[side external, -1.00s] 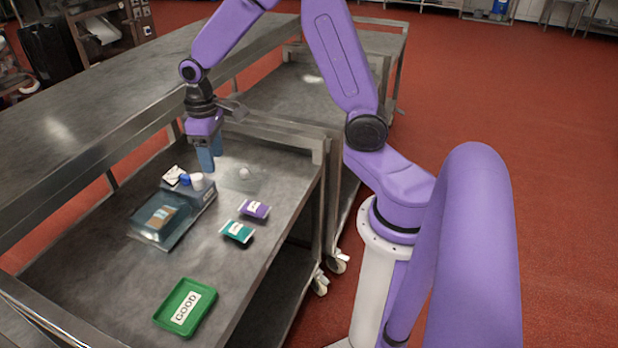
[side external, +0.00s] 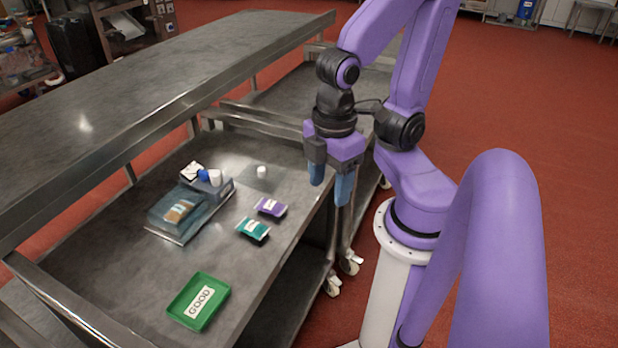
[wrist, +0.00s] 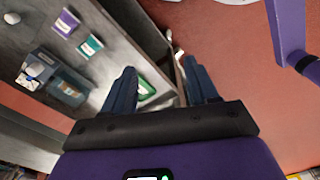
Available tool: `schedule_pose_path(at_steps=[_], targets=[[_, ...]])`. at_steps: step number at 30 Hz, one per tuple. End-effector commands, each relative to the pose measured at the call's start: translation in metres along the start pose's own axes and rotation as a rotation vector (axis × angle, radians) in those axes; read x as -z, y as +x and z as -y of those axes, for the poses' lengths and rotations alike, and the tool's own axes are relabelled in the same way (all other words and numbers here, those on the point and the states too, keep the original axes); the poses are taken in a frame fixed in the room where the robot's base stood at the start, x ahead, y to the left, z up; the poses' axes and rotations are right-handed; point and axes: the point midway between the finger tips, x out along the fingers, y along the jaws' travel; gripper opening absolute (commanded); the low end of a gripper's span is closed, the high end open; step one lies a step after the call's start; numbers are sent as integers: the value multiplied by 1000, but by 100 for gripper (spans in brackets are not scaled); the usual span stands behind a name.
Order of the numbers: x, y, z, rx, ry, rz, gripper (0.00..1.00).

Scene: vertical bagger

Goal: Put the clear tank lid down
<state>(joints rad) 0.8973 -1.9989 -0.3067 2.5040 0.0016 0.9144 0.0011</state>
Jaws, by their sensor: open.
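The clear tank lid shows mainly by its white knob (side external: 262,171). It lies on the steel table behind the packets, and its transparent edges are hard to make out. What looks like its knob also shows at the top left corner of the wrist view (wrist: 12,18). The clear tank (side external: 160,222) stands left of the lid with a brown packet (side external: 180,211) in it. My gripper (side external: 330,184) is open and empty, right of the lid and apart from it, near the table's right edge. Its two blue fingers point down and are spread in the wrist view (wrist: 160,72).
A purple packet (side external: 270,207) and a teal packet (side external: 253,229) lie in front of the lid. A green tray marked GOOD (side external: 199,302) is at the front. A box with small white and blue items (side external: 214,178) adjoins the tank. A raised steel shelf (side external: 110,110) runs along the left.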

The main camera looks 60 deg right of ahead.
Motion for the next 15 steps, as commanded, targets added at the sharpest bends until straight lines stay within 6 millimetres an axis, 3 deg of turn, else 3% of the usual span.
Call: schedule_pose_path(at_steps=[11, 15], targets=[[1, 0, -1, -2, 1, 2, 58], [6, 5, -12, -35, -8, 45, 58]])
